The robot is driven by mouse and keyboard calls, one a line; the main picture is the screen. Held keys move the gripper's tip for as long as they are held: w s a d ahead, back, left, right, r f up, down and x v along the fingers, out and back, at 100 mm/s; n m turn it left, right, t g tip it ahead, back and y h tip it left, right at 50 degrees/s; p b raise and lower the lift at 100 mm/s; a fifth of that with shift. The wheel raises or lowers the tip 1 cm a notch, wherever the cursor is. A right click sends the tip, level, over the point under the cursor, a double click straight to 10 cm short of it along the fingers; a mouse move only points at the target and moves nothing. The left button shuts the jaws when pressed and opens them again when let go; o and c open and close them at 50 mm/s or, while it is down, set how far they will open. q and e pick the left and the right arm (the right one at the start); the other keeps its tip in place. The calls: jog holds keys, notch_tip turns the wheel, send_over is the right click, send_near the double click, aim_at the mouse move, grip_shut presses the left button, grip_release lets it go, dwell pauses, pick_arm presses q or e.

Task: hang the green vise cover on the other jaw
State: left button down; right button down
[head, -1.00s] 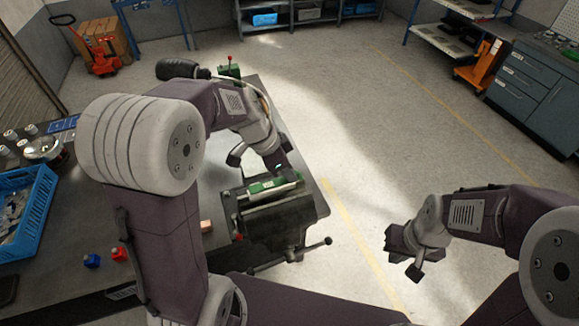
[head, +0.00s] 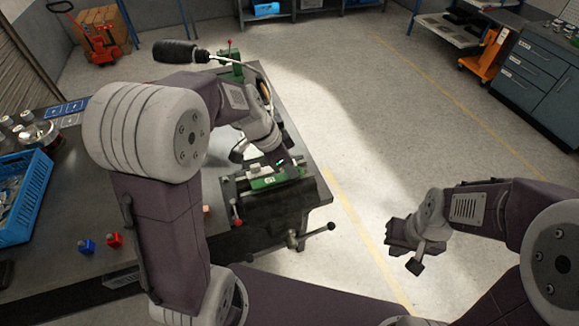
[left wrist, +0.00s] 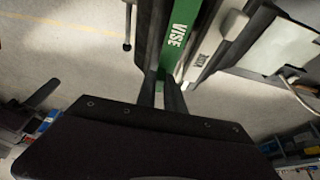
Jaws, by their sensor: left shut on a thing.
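The green vise cover (head: 277,180) is a long flat strip lying along the jaws of the dark vise (head: 268,212) at the table's near right corner. My left gripper (head: 283,165) is over the vise and shut on the cover. The left wrist view shows the cover (left wrist: 181,38) with white "VISE" lettering at the fingertips (left wrist: 159,78), close beside the dark jaw. I cannot tell whether the cover rests on a jaw or hangs just above it. My right gripper (head: 407,250) is away from the table over the floor, with its finger gap unclear.
A blue crate (head: 38,205) stands at the table's left. A blue block (head: 87,246), a red block (head: 115,240) and a small wooden block (head: 207,210) lie nearer. The vise handle (head: 318,230) sticks out to the right.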

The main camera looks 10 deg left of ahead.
pick_arm(q)
jog(key=shift+s, duration=0.2)
jog(key=shift+w, duration=0.15)
dwell(0.3)
jog(key=shift+b, duration=0.4)
dwell(0.5)
jog(key=shift+f, duration=0.1)
jog(key=shift+f+b, duration=0.55)
jog(key=shift+b, duration=0.25)
jog(key=shift+f, duration=0.15)
